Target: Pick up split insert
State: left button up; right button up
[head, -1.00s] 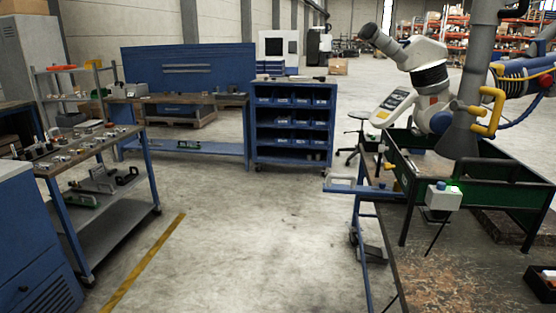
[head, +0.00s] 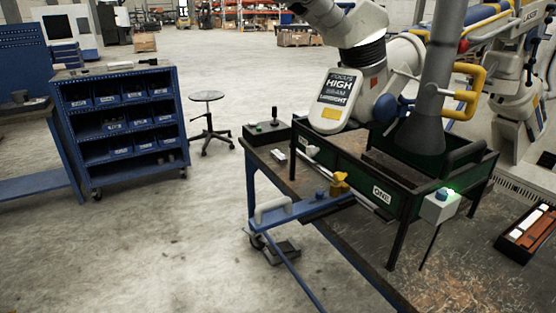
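I cannot make out a split insert for certain in the head view. A dark open box (head: 508,247) at the right edge of the worn bench holds reddish-brown and white pieces (head: 535,230); I cannot tell whether one of them is the insert. A green open frame marked ONE (head: 383,195) stands on the bench, under the white microscope arm (head: 358,75) and a thick grey column (head: 438,90). The column partly hides the inside of the frame. Neither of my grippers shows.
A white box with a blue button and green light (head: 440,207) hangs on the frame's front. A yellow clamp (head: 340,183) and a blue bar with a white handle (head: 272,209) jut left of the bench. A stool (head: 207,97) and blue bin cart (head: 122,122) stand left; floor between is clear.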

aim_at(277, 155)
jog(key=i+j+z, duration=0.1)
jog(key=z, duration=0.25)
jog(key=i+j+z, duration=0.2)
jog(key=z, duration=0.15)
jog(key=i+j+z, duration=0.15)
jog(key=z, duration=0.15)
